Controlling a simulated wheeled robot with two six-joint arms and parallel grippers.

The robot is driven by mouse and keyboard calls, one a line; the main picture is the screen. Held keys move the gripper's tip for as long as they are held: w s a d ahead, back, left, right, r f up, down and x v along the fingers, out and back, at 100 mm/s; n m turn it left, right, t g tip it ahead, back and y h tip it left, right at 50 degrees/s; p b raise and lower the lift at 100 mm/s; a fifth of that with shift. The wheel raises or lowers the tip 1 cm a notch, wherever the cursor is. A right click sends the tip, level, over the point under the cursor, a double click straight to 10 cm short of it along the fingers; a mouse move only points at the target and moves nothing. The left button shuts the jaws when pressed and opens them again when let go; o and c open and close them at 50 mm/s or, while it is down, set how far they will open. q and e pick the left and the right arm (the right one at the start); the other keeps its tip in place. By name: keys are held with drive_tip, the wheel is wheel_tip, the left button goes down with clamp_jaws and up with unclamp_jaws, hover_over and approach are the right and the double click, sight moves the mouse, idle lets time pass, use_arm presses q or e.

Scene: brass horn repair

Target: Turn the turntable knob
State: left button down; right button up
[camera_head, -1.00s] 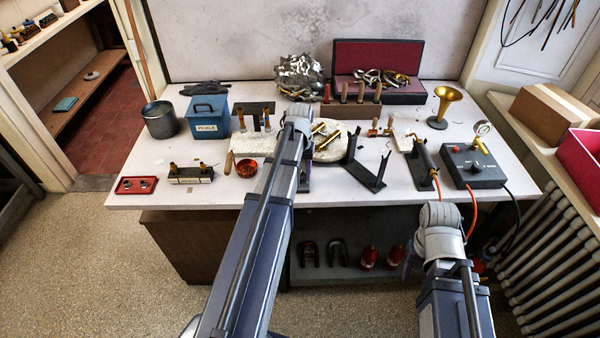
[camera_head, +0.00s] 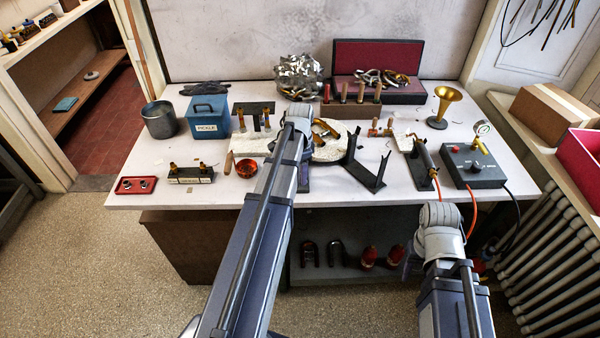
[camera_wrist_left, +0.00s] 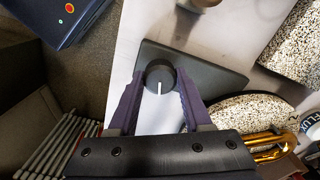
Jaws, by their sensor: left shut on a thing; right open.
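The turntable knob (camera_wrist_left: 160,76) is round and black with a white pointer line. In the left wrist view it stands on a dark base plate (camera_wrist_left: 205,75). My left gripper (camera_wrist_left: 159,84) is shut on the knob, one purple finger on each side. In the head view my left arm hides the knob, and only part of the left gripper (camera_head: 304,176) shows. The pale speckled turntable disc (camera_head: 328,153) lies behind it with brass pieces (camera_head: 326,127) on it. It also shows in the left wrist view (camera_wrist_left: 238,112). My right gripper (camera_head: 410,262) is partly visible, open and empty before the bench front.
A black V-shaped stand (camera_head: 366,172) is right of the turntable. A red dish (camera_head: 247,169) is left of my left arm. A torch on a stand (camera_head: 423,158) and a gauge box (camera_head: 472,167) are at the right. The front bench edge is mostly clear.

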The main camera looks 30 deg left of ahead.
use_arm(q)
drive_tip(key=shift+m, duration=1.5)
drive_tip(key=shift+c, duration=1.7)
unclamp_jaws()
wheel_tip(320, 180, up, 8)
drive_tip(key=p, duration=0.8)
drive_tip(key=shift+f, duration=0.1)
